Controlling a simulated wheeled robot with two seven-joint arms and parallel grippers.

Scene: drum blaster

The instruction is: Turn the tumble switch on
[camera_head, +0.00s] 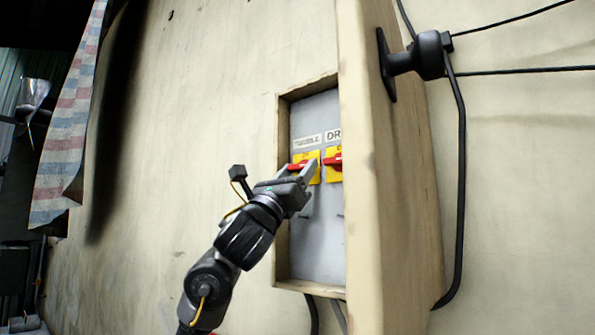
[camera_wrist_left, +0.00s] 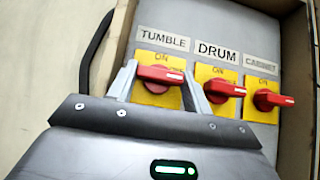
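The tumble switch (camera_wrist_left: 160,74) is a red rotary handle on a yellow plate under a "TUMBLE" label. Its handle lies nearly horizontal, with its white-marked end to the right; "ON" is printed above it. It also shows in the head view (camera_head: 314,172), partly covered by my gripper. My left gripper (camera_head: 303,170) is at the switch. In the left wrist view, the gripper's two fingers (camera_wrist_left: 162,84) stand apart, one on each side of the tumble handle. I cannot tell whether either finger touches it. My right gripper is in neither view.
Right of it are the drum switch (camera_wrist_left: 222,88) and cabinet switch (camera_wrist_left: 270,100), both with nearly horizontal red handles; the right finger is close to the drum handle. A raised wooden frame (camera_head: 284,240) surrounds the grey panel. A wooden post (camera_head: 385,200) stands at the right.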

